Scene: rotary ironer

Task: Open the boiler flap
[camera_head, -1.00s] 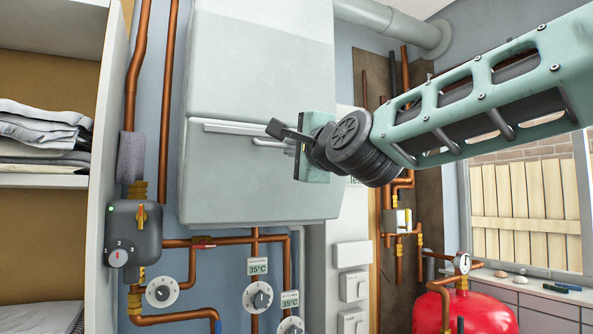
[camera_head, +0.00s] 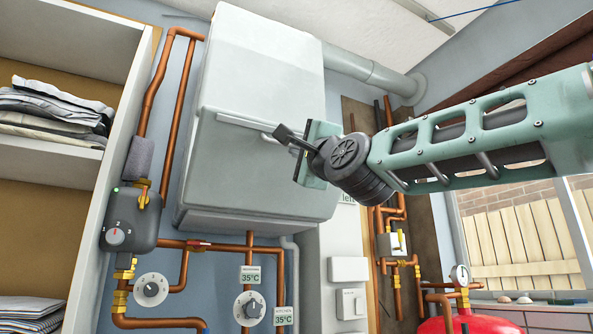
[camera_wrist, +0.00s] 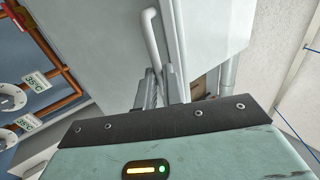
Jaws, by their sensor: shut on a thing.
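The boiler (camera_head: 262,60) is a large pale grey box on the wall. Its flap (camera_head: 235,170) is the lower front panel, with a pale bar handle (camera_head: 240,122) across its upper edge. I see no clear gap at the flap's edge in the head view. My gripper (camera_head: 284,136) reaches in from the right and is shut on the handle near its right end. In the wrist view, the handle (camera_wrist: 151,35) runs down between the two dark fingers (camera_wrist: 160,88). The gripper hides the handle's right end in the head view.
Copper pipes, dials (camera_head: 249,308) and a grey control box (camera_head: 131,221) lie below and left of the boiler. A shelf with folded cloth (camera_head: 55,112) stands at the far left. A red tank (camera_head: 455,325) and a window are at right.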

